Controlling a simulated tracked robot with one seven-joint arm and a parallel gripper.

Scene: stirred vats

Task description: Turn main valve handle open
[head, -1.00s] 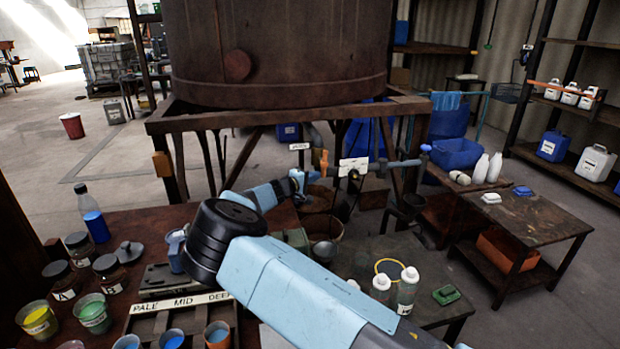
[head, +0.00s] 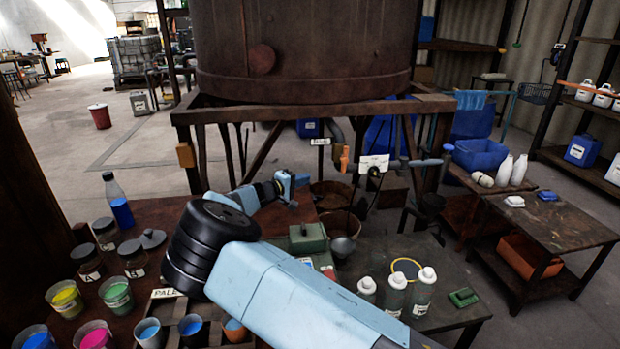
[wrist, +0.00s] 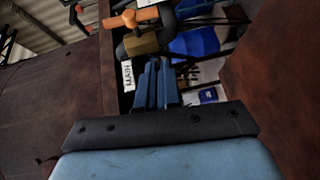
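An orange valve handle (head: 344,158) points upright on the pipework under the big rusty vat. In the wrist view the orange handle (wrist: 134,18) sits on a brass body (wrist: 141,42) beyond the fingertips. The blue fingers (wrist: 158,66) are close together, with nothing seen between them.
The rusty vat (head: 305,50) stands on a frame (head: 300,108) with legs and braces around the pipes. Jars, bottles and paint cups crowd the left table.

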